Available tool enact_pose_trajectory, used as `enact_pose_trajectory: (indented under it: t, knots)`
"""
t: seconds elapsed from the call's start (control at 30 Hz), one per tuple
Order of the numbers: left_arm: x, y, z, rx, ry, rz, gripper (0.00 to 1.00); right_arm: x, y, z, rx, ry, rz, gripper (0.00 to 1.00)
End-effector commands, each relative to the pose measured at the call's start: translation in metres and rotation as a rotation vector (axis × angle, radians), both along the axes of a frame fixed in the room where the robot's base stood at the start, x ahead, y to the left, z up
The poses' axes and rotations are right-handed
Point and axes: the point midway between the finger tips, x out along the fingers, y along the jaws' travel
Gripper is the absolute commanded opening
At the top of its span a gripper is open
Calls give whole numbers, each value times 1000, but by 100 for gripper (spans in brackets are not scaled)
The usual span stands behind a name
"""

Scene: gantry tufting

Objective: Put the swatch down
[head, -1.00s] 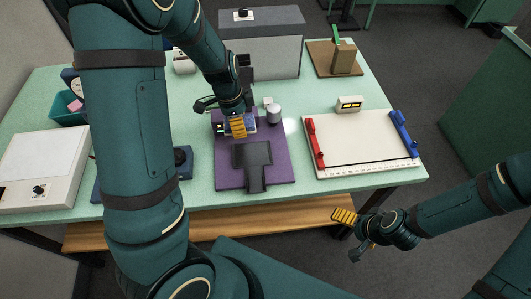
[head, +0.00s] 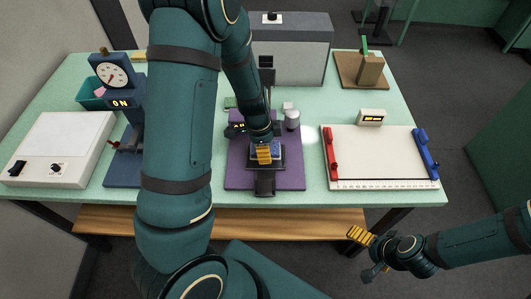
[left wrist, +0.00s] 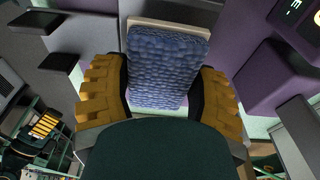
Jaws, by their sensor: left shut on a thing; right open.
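The swatch (left wrist: 168,62) shows in the left wrist view as a blue, looped, textured piece with a pale edge. My left gripper (left wrist: 164,92) is shut on it, with an orange-padded finger on either side. In the head view my left gripper (head: 264,153) points down over the dark plate (head: 265,186) on the purple base (head: 239,178). The gripper hides most of the swatch there, and I cannot tell whether the swatch touches the plate. My right gripper (head: 367,254) is open and empty in front of the table, at the right.
A white board (head: 375,160) with red and blue side clamps lies to the right. A small grey cylinder (head: 292,120) stands at the purple base's back right. A dial gauge stand (head: 112,76) and white box (head: 60,145) are left. A wooden block stand (head: 370,72) is at the back.

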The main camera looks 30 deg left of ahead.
Motion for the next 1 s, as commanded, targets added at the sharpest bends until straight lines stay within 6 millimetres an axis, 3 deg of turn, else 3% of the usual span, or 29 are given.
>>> enact_pose_trajectory:
  t: [0.13,0.57,0.6,0.67,1.0]
  knots:
    - [-1,0,-22,-1,3,1,39,0,0,-7,-1,1,0,100]
    - [0,0,-27,-1,1,0,39,0,1,-11,-2,0,0,100]
    - [0,0,-26,-1,1,0,75,0,1,-11,-2,0,0,100]
    - [0,0,-26,-1,1,0,94,0,1,-10,-2,0,0,100]
    - [0,0,-24,-1,1,0,94,0,1,-9,-2,0,0,100]
